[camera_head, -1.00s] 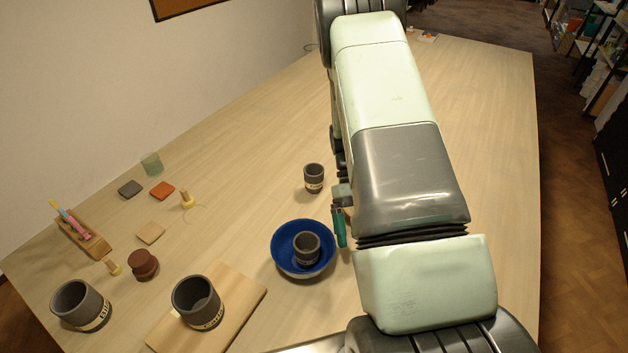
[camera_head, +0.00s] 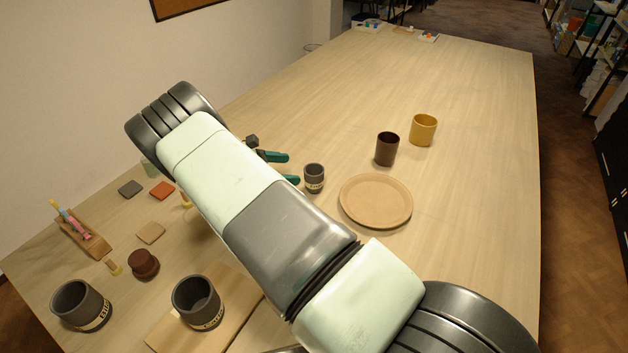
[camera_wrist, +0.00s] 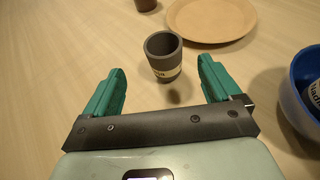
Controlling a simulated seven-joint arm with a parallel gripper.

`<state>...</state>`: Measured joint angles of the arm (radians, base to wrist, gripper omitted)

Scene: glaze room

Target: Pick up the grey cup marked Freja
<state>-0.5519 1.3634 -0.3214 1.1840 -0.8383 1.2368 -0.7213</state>
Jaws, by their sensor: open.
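A small grey cup (camera_head: 314,179) with a pale label band stands upright on the table. It also shows in the wrist view (camera_wrist: 163,56), just beyond and between the fingertips; its label is too small to read surely. My gripper (camera_head: 284,168) is open and empty, its green fingers pointing at this cup from the left; the wrist view shows both fingers (camera_wrist: 162,70) apart from it. Another grey cup (camera_head: 198,302) stands on a wooden board (camera_head: 240,290), and one more (camera_head: 82,305) stands at the front left. No label clearly reads Freja.
A tan plate (camera_head: 376,202) lies right of the small cup, with a dark brown cup (camera_head: 387,149) and a yellow cup (camera_head: 424,130) behind. A blue bowl (camera_wrist: 304,85) holding a labelled cup is at the wrist view's right edge.

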